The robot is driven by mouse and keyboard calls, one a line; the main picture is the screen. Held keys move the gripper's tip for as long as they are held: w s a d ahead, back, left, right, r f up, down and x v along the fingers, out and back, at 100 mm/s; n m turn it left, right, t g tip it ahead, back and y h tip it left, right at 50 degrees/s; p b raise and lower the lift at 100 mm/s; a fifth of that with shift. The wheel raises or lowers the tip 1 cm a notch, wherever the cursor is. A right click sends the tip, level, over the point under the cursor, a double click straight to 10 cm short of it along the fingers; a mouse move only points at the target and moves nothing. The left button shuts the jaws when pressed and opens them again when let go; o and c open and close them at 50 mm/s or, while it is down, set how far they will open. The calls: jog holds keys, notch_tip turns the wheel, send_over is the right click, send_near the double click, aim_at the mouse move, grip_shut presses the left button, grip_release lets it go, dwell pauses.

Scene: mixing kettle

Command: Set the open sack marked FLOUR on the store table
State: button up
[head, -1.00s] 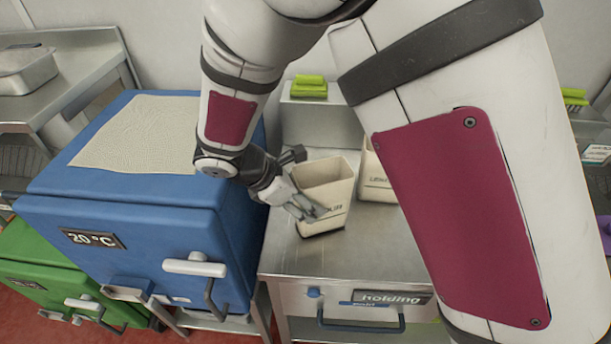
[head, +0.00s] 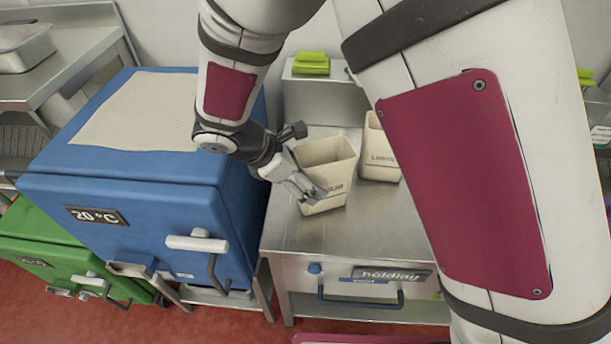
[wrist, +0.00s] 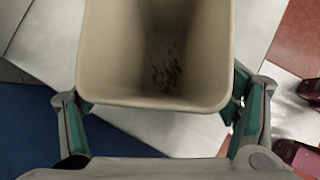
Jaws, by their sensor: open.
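An open cream sack (head: 335,160) stands upright on the steel counter marked "holding" (head: 380,235). Its printed label is partly covered by my gripper, so I cannot read it as FLOUR. In the wrist view, the sack (wrist: 155,103) is open towards the camera, with a few dark bits deep inside. My gripper (head: 312,192) is open at the sack's front left. In the wrist view, its fingers (wrist: 160,110) lie on either side of the near part of the sack; contact is unclear. I cannot tell which surface is the store table.
A second cream sack (head: 380,157), its label starting "LENT", stands close to the right. A blue cabinet (head: 130,190) reading 20 °C is left of the counter, with a green one (head: 50,250) beyond. A steel table with a pan (head: 25,50) is back left. The counter's front is clear.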

jog(key=v, duration=1.2)
jog(key=s+d+r+m+g+y, duration=0.1)
jog(key=d+r+m, duration=0.4)
jog(key=d, duration=0.3)
jog(key=s+d+r+m+g+y, duration=0.15)
jog(key=d+r+m, duration=0.25)
jog(key=d, duration=0.4)
jog(key=s+d+r+m+t+y, duration=0.4)
jog(key=s+d+m, duration=0.7)
jog(key=m, duration=0.3)
jog(key=shift+s+d, duration=0.25)
jog(key=shift+d, duration=0.2)
jog(key=shift+d, duration=0.1)
